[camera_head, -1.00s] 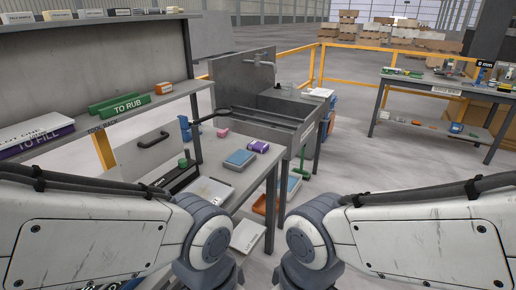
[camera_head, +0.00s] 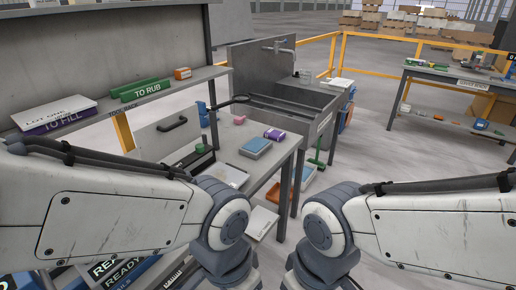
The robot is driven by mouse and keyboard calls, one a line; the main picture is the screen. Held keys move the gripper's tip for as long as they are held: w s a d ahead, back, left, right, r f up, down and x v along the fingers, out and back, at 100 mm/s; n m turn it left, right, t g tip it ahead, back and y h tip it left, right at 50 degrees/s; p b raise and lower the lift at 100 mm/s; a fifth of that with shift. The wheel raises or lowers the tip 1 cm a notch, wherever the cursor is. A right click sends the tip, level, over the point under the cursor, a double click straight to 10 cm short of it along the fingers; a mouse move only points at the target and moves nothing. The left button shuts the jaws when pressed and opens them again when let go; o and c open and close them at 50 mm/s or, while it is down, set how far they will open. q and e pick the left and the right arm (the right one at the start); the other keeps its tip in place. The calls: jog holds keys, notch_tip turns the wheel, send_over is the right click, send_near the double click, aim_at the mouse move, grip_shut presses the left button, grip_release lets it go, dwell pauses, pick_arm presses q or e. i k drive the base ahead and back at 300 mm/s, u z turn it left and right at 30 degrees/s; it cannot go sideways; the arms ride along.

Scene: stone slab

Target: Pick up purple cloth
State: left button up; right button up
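A small purple folded thing (camera_head: 274,134), which looks like the purple cloth, lies on the grey table (camera_head: 287,156) near its right edge. It sits just behind a blue block or cloth (camera_head: 255,147). A second purple item, a box marked "TO FILL" (camera_head: 66,121), lies on the shelf at left under a white one. Both of my arms come in from the sides at the bottom, in front of the table. Neither gripper shows; the arms run out of the frame at the bottom, so I cannot see their fingers.
A pink piece (camera_head: 239,120) and a black-handled grey panel (camera_head: 171,137) are on the table. A metal sink (camera_head: 292,97) stands behind it. Open floor (camera_head: 400,150) lies to the right, before another workbench (camera_head: 465,79).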

aim_at(277, 137)
jog(key=z, duration=0.5)
jog(key=i, duration=0.75)
jog(key=z, duration=0.5)
jog(key=i, duration=1.45)
jog(key=u, duration=1.25)
jog(key=i, duration=0.45)
jog(key=u, duration=0.55)
